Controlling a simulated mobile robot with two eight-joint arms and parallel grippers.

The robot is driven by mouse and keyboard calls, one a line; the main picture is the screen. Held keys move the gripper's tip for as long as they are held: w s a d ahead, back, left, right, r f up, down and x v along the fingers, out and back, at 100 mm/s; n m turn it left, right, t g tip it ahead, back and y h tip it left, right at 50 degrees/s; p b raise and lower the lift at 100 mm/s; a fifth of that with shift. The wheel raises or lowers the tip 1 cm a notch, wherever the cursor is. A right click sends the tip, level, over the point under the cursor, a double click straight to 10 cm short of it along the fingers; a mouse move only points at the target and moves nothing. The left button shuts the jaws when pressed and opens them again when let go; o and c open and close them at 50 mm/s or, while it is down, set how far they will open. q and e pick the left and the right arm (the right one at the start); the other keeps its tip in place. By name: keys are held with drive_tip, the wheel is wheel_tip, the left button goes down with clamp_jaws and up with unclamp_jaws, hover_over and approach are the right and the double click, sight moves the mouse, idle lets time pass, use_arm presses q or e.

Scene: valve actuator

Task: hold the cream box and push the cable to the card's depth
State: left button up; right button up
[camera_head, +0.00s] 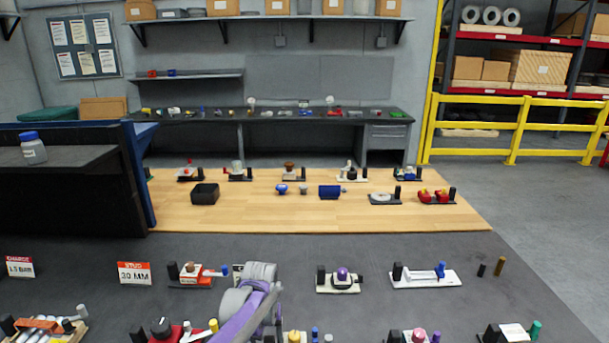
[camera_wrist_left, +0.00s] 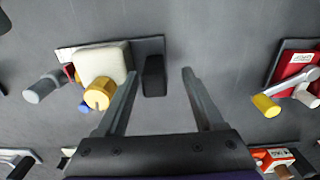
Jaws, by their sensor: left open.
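In the left wrist view the cream box (camera_wrist_left: 112,60) sits on a thin plate. A yellow knob (camera_wrist_left: 99,93), a grey cylinder (camera_wrist_left: 42,90) and a small blue piece (camera_wrist_left: 84,105) are beside it; I cannot tell which part is the cable. A black block (camera_wrist_left: 154,76) stands on the plate's right. My left gripper (camera_wrist_left: 161,72) is open and empty; the black block shows between its fingers and the box is left of them. In the head view an orange-and-white card (camera_head: 134,273) reads "30 MM". My left arm hides part of the front table; my right gripper is not seen.
A red box (camera_wrist_left: 298,68) with a grey lever and yellow knob stands right of my gripper. Several similar fixtures, such as a white one with a blue post (camera_head: 425,276), crowd the dark table. Another card (camera_head: 19,266) is at far left. A wooden surface (camera_head: 270,214) lies behind.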

use_arm(q)
wheel_tip(320, 180, up, 10)
drive_tip(key=shift+s+f, duration=0.1)
drive_tip(key=shift+f, duration=0.05)
drive_tip(key=shift+r, duration=0.3)
drive_tip(key=s+a+r+t, duration=0.1)
drive_tip(key=s+a+t, duration=0.1)
drive_tip(key=s, duration=0.4)
drive_tip(key=s+a+r+t, duration=0.1)
drive_tip(key=s+a+r, duration=0.15)
drive_tip(key=s, duration=0.35)
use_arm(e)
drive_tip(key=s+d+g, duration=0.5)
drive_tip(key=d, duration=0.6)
use_arm(q)
drive_tip(key=s+a+f+t, duration=0.3)
drive_tip(key=s+f, duration=0.4)
drive_tip(key=s, duration=0.5)
drive_tip(key=shift+s+a+f, duration=0.2)
drive_tip(key=shift+s+f, duration=0.05)
drive_tip(key=shift+s, duration=0.1)
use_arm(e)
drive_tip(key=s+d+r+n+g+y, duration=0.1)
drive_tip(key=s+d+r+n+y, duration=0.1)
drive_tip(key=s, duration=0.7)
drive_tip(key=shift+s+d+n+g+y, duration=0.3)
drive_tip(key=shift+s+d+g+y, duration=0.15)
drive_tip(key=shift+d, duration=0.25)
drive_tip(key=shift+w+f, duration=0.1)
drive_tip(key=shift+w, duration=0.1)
